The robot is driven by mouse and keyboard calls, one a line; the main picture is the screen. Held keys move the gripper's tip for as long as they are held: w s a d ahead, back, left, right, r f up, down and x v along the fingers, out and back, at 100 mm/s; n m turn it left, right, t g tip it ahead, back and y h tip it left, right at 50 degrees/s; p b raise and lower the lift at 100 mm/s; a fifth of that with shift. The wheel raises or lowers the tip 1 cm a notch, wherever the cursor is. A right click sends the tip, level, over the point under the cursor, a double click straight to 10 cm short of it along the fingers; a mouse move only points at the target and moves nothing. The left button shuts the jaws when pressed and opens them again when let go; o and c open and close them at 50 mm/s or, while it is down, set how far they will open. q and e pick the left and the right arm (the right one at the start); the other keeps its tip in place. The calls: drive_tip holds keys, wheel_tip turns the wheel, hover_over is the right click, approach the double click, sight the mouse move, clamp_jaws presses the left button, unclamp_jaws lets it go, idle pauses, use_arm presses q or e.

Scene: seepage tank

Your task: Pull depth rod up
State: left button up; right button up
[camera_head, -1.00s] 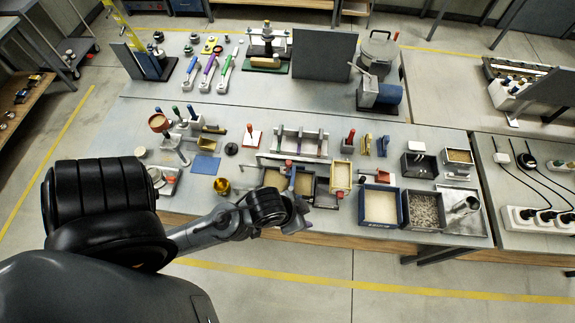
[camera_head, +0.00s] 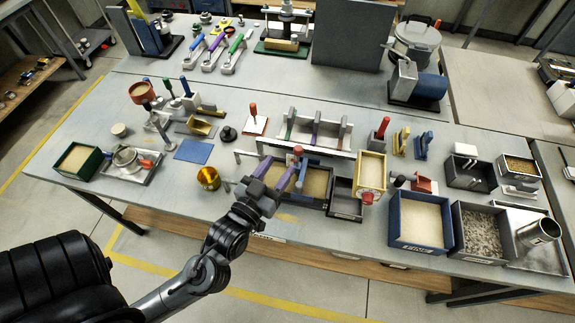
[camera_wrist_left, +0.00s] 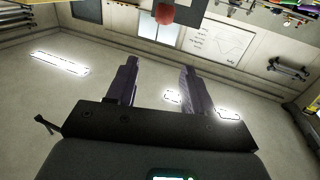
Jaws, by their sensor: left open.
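The seepage tank (camera_head: 317,203) is a dark-walled box with sand in it, at the front middle of the bench in the head view. A red knob (camera_head: 298,150), seemingly the top of the depth rod, stands over it; the rod below is mostly hidden by my gripper. My left gripper (camera_head: 283,172) is open, its two purple-grey fingers pointing toward the knob. In the left wrist view a red knob (camera_wrist_left: 165,14) shows beyond the fingertips, roughly between them, with nothing gripped. My right gripper is not in view.
A gold cup (camera_head: 208,178) and a blue mat (camera_head: 193,150) lie to the left. A small dark tray (camera_head: 346,212), a yellow-rimmed sand box (camera_head: 371,158) and a blue sand box (camera_head: 420,247) stand to the right. A rack (camera_head: 318,131) stands just behind.

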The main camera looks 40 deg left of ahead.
sight(296, 154)
use_arm(q)
wheel_tip(296, 154, down, 4)
drive_tip(key=f+b, duration=0.1)
drive_tip(key=b, duration=0.2)
drive_tip(key=x, duration=1)
drive_tip(key=shift+w+r, duration=0.3)
drive_tip(key=shift+w, duration=0.1)
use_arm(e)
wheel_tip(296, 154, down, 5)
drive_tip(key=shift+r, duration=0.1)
use_arm(q)
drive_tip(key=shift+c, duration=0.5)
clamp_jaws()
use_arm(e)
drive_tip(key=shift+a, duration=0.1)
